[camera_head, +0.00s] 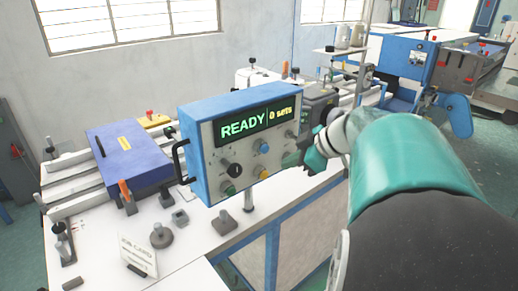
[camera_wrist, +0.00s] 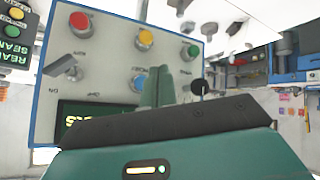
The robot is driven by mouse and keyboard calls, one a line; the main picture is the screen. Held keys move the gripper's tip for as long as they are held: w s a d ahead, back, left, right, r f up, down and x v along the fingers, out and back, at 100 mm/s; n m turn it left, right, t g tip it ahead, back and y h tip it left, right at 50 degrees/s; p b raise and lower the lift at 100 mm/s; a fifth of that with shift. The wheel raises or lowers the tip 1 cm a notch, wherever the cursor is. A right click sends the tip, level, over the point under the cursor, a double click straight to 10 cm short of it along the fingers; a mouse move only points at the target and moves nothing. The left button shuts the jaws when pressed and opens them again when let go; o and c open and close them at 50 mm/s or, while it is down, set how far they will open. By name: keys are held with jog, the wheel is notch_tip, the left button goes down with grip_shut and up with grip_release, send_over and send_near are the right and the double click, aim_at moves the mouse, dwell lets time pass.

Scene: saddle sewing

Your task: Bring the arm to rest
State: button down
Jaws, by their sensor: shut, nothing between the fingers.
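My gripper (camera_head: 294,159) is at the right side of the blue-framed control panel (camera_head: 197,162), in front of its face in the head view. In the wrist view its two teal fingers (camera_wrist: 157,86) are together with nothing between them. I cannot tell whether the fingertips touch the panel. My arm reaches in from the lower right in the head view. The panel display (camera_head: 244,126) reads "READY" and "0 sets".
The panel stands over a white workbench (camera_head: 200,236). A blue-purple box (camera_head: 124,160), small clamps and a job card (camera_head: 138,256) lie to its left. A grey machine (camera_head: 318,104) is behind the gripper. More blue machinery (camera_head: 405,58) stands at the back right.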

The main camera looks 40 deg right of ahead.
dwell(0.7)
jog(key=s+a+f+m+g+h, duration=0.1)
jog(key=s+a+m, duration=0.1)
jog(key=a, duration=0.7)
jog(key=s+a+f+m+g+h, duration=0.1)
jog(key=s+a+f+m, duration=0.1)
jog(key=a, duration=0.7)
jog(key=s+a+f+m+g+h, duration=0.1)
jog(key=s+a+f+m, duration=0.1)
jog(key=a, duration=0.7)
jog(key=s+m, duration=0.1)
jog(key=s, duration=0.1)
jog(key=shift+s+a+f+m, duration=0.15)
jog(key=shift+s+f+m, duration=0.1)
jog(key=shift+s+m, duration=0.15)
